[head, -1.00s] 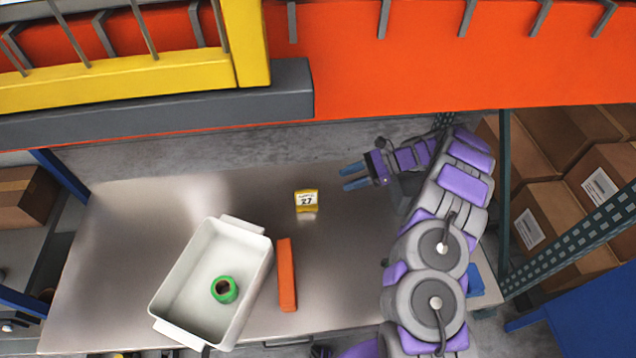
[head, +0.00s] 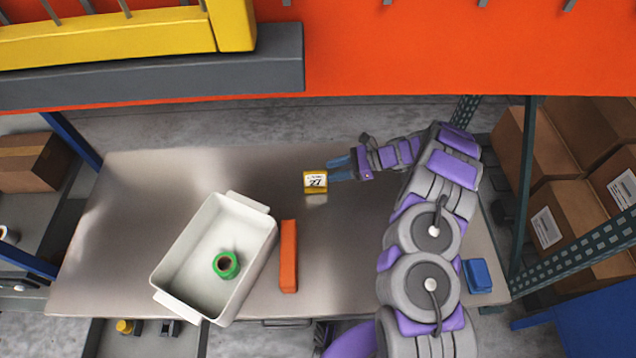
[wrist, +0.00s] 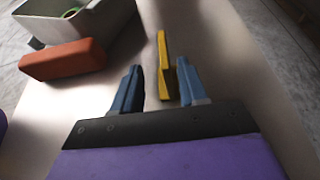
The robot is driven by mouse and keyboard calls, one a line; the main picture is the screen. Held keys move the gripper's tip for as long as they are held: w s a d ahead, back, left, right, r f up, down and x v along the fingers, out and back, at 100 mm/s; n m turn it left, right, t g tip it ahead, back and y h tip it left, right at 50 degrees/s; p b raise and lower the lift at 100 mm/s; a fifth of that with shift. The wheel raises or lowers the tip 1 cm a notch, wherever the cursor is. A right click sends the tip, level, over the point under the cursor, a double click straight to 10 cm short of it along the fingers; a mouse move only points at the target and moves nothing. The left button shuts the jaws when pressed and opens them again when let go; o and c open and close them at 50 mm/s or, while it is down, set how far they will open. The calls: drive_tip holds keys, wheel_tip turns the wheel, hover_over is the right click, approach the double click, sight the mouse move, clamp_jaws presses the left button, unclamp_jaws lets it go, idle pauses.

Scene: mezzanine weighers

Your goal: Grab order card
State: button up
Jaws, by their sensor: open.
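The order card (head: 315,182) is a small yellow piece with a white face and dark print, standing upright on the metal table. In the wrist view the card (wrist: 163,66) shows edge-on as a thin yellow strip. My gripper (head: 340,169) is open, with its blue fingers close to the card's right side in the head view. In the wrist view my gripper (wrist: 160,84) has one finger on each side of the card's near end. The card looks nearer the right finger. I cannot tell whether either finger touches it.
A white bin (head: 190,249) holding a green ring (head: 226,264) stands on the table (head: 125,215) at the left. An orange bar (head: 289,256) lies beside it. A blue block (head: 477,275) is at the right. The table behind the card is clear.

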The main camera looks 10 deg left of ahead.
sight(321, 171)
drive_tip(key=x, duration=0.2)
drive_tip(key=b+x, duration=0.1)
drive_tip(key=x, duration=0.4)
drive_tip(key=shift+w+a+r, duration=0.1)
drive_tip(key=shift+w+r, duration=0.1)
drive_tip(key=shift+w, duration=0.05)
drive_tip(key=shift+d+r, duration=0.15)
drive_tip(key=shift+d, duration=0.15)
drive_tip(key=shift+c, duration=0.3)
drive_tip(key=shift+a, duration=0.35)
clamp_jaws()
drive_tip(key=shift+d, duration=0.1)
drive_tip(key=shift+d, duration=0.1)
